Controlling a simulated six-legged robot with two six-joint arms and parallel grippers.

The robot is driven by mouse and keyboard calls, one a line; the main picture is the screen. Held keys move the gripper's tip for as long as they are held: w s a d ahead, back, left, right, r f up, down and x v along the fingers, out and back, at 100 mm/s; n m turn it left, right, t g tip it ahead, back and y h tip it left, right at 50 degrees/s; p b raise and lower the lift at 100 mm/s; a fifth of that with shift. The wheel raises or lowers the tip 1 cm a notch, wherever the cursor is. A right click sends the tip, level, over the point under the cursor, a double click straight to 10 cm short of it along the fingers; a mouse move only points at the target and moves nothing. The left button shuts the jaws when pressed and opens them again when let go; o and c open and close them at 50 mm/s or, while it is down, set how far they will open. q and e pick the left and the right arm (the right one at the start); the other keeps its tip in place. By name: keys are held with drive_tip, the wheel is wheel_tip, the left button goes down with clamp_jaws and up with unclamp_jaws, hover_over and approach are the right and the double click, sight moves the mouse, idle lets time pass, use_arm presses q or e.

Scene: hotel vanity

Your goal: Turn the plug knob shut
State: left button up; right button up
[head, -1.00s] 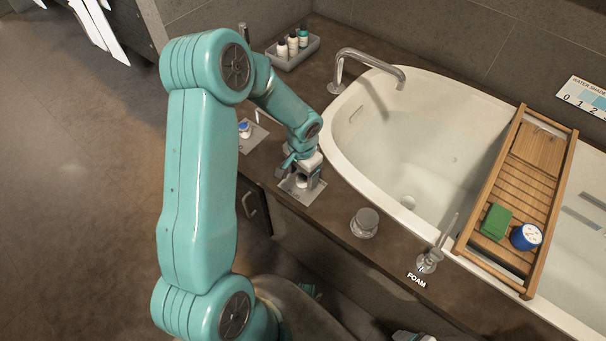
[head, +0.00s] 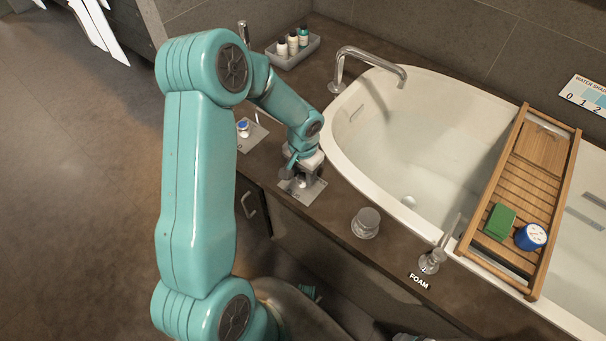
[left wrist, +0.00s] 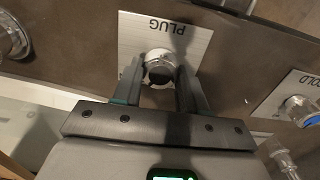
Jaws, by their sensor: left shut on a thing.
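The plug knob (left wrist: 158,66) is a small round metal knob on a pale plate marked PLUG (left wrist: 192,42) in the left wrist view. My left gripper (left wrist: 160,85) has one finger on each side of the knob and is shut on it. In the head view my left gripper (head: 302,172) points down over the plug plate (head: 314,190) on the dark tub deck, and it mostly hides the knob. The bathtub (head: 385,110) is white, just to the right of the gripper. My right gripper does not show in the head view.
A cold knob (left wrist: 298,108) with a blue mark stands on the plate beside the plug plate. A round metal knob (head: 366,222) and a foam lever (head: 431,260) stand along the deck's front. A curved spout (head: 370,57) and a wooden bath tray (head: 522,170) are nearby.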

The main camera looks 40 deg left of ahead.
use_arm(q)
drive_tip(key=n+b, duration=0.3)
drive_tip(key=shift+w+f+b, duration=0.1)
drive_tip(key=shift+f+b, duration=0.15)
drive_tip(key=shift+b, duration=0.05)
drive_tip(key=n+b, duration=0.3)
drive_tip(key=n, duration=0.1)
drive_tip(key=n+b, duration=0.2)
drive_tip(key=n, duration=0.1)
drive_tip(key=shift+r+n, duration=0.15)
drive_tip(key=shift+n, duration=0.15)
drive_tip(key=shift+a+r+n+b, duration=0.1)
drive_tip(key=shift+n+b, duration=0.8)
drive_tip(key=shift+n, duration=1)
drive_tip(key=o, duration=1.1)
drive_tip(key=shift+c, duration=0.2)
drive_tip(key=shift+r, duration=0.1)
